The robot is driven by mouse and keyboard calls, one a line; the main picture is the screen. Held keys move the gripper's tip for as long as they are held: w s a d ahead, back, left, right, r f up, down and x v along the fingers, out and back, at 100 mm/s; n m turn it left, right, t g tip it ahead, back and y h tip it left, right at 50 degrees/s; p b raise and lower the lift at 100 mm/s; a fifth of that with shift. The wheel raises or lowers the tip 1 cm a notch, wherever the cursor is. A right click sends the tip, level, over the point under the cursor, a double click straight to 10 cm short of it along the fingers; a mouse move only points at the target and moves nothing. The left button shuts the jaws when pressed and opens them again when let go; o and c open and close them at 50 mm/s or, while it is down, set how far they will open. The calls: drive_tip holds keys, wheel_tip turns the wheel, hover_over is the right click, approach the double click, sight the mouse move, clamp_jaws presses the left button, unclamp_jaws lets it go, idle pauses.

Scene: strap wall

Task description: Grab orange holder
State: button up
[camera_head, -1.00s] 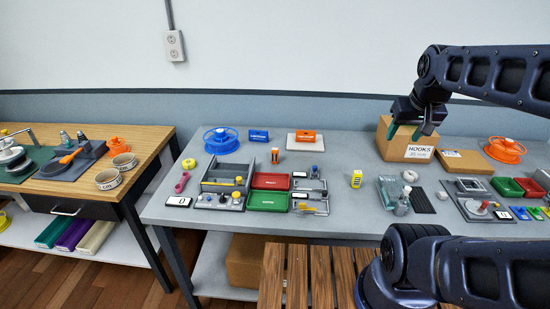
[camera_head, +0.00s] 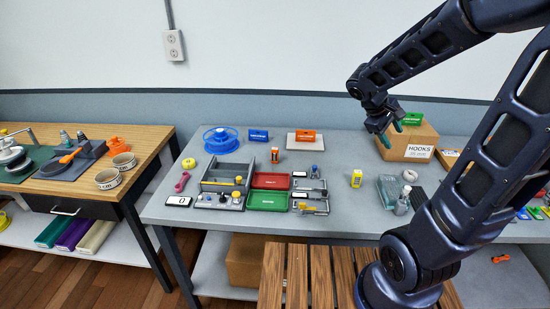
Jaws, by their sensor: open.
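The orange holder (camera_head: 305,136) is a small orange block with a dark printed label. It stands on a pale flat pad (camera_head: 291,144) at the back of the grey table, left of my arm. My gripper (camera_head: 392,133) has teal fingertips. It is open and empty, well to the right of the orange holder, by the left side of the HOOKS cardboard box. Nothing covers the orange holder.
A similar blue holder (camera_head: 258,136) stands left of the orange one, and a green one (camera_head: 411,118) is on the HOOKS box (camera_head: 418,150). An orange-topped container (camera_head: 276,156) stands in front of the pad. The table between pad and box is clear.

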sight(274, 151)
drive_tip(key=w+a+f+n+t+h, duration=0.2)
drive_tip(key=w+a+f+n+t, duration=0.2)
drive_tip(key=w+a+n, duration=0.3)
drive_tip(key=w+a+f+n+t+h, duration=0.2)
drive_tip(key=w+a+f+n+t, duration=0.3)
drive_tip(key=w+a, duration=0.3)
drive_tip(key=a+f+n+t+y, duration=0.2)
drive_tip(key=a+f+n+y, duration=0.1)
drive_tip(key=a, duration=0.5)
drive_tip(key=a+f+n+t+y, duration=0.3)
drive_tip(key=a+f+n, duration=0.3)
drive_tip(key=a+n, duration=0.1)
drive_tip(key=a+f+n+t+y, duration=0.2)
drive_tip(key=a+f+n+y, duration=0.2)
drive_tip(key=a, duration=0.5)
drive_tip(key=shift+w+a+f+n, duration=0.15)
drive_tip(key=shift+w+f+n, duration=0.1)
drive_tip(key=shift+f, duration=0.15)
drive_tip(key=shift+w+a+f+n, duration=0.1)
drive_tip(key=shift+a+f+n, duration=0.05)
drive_tip(key=shift+f+n, duration=0.15)
drive_tip(key=shift+w+d, duration=0.2)
drive_tip(key=shift+w, duration=1)
drive_tip(key=shift+w+d, duration=0.25)
drive_tip(key=shift+w, duration=0.95)
drive_tip(key=shift+w+d, duration=0.2)
drive_tip(key=shift+w, duration=1)
drive_tip(key=shift+c, duration=0.4)
drive_tip(key=c, duration=1)
